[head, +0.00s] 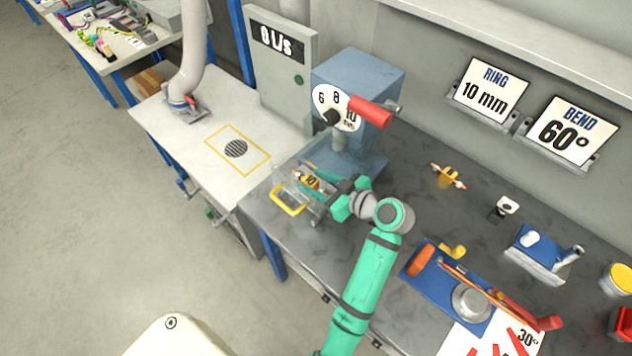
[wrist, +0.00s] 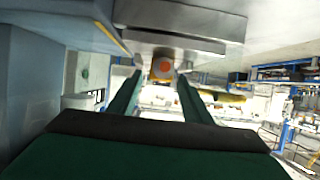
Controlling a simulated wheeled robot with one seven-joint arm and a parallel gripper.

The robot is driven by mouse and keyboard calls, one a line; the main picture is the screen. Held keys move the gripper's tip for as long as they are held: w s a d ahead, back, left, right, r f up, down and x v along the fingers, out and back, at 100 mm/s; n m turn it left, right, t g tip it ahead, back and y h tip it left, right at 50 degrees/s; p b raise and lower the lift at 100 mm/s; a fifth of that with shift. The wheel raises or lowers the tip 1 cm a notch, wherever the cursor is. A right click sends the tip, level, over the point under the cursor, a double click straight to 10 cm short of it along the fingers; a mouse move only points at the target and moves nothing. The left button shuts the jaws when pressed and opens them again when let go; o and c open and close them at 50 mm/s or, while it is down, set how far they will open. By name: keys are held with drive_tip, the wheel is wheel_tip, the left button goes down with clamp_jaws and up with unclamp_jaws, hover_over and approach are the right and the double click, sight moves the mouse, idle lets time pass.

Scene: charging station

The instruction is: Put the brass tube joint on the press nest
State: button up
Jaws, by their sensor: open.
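A brass-coloured joint marked 10 (head: 310,181) sits at the front of the blue-grey press (head: 358,75), low on its nest area. My gripper (head: 319,187) reaches in from the right, beside the joint. In the wrist view my gripper (wrist: 160,84) has its two green fingers apart. A small brass piece with an orange round end (wrist: 164,68) shows between the fingertips, under a metal block (wrist: 185,22). I cannot tell whether the fingers touch it. The nest itself is largely hidden by the joint, my gripper and the guard.
A guard with a yellow handle (head: 288,200) stands in front of the press, and a red lever knob (head: 370,111) juts from it. Another brass fitting (head: 448,175), a brass elbow (head: 455,251) and a blue bending tool (head: 430,275) lie to the right. The white table (head: 190,130) is mostly clear.

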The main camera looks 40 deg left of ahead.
drive_tip(key=v, duration=1.2)
drive_tip(key=shift+r, duration=0.2)
